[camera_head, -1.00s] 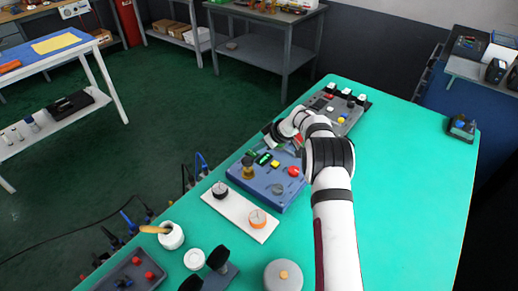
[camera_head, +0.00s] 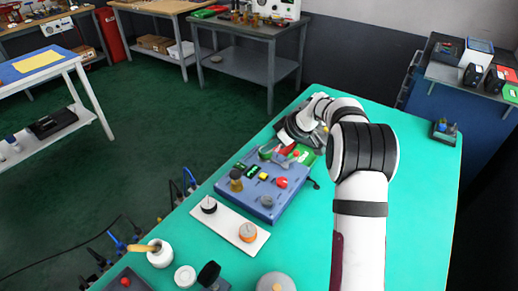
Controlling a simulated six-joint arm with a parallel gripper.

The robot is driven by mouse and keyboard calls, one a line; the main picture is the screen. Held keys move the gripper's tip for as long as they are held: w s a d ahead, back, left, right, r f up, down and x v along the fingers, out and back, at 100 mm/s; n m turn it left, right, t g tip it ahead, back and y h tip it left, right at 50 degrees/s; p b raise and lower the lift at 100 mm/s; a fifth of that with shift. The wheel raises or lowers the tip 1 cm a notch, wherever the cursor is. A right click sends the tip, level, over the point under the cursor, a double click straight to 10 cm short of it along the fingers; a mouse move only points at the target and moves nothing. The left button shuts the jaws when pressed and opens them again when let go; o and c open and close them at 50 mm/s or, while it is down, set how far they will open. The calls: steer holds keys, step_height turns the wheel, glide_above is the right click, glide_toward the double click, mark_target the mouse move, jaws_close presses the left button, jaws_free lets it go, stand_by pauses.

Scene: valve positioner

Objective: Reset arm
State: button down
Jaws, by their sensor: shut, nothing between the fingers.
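A blue panel box (camera_head: 250,200) lies on the green table. On it are a brass knob (camera_head: 236,180), a lit green display (camera_head: 254,170), a yellow button (camera_head: 263,177), a red knob (camera_head: 281,182) and a grey knob (camera_head: 267,201). My arm reaches from the lower right and bends back over the table. My gripper (camera_head: 275,154) is over the far end of the blue box and is shut and empty. Its fingertips are small and partly merge with the parts behind. I cannot tell whether they touch the box.
A white plate (camera_head: 226,229) with a black dial and an orange dial lies in front of the box. A white pot (camera_head: 160,254) with a wooden handle, a white lid (camera_head: 185,276) and a round grey item (camera_head: 275,283) stand nearer.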

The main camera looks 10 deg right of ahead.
steer(key=shift+s+d+r, duration=0.1)
stand_by(0.4)
steer(key=s+a+r+m+g+h, duration=0.15)
steer(key=s+a+r+m, duration=0.3)
steer(key=s, duration=0.65)
steer(key=s+a+r+m+g, duration=0.25)
steer(key=s+a+r, duration=0.2)
steer(key=s, duration=0.75)
steer(key=s+f+m+h, duration=0.1)
steer(key=s+m, duration=0.2)
steer(key=s, duration=0.7)
steer(key=s+d+f+m+g+h, duration=0.1)
steer(key=s+m, duration=0.3)
steer(key=s, duration=0.6)
steer(key=shift+s+d+f+m, duration=0.25)
steer(key=shift+s+f+m, duration=0.1)
steer(key=shift+f, duration=0.45)
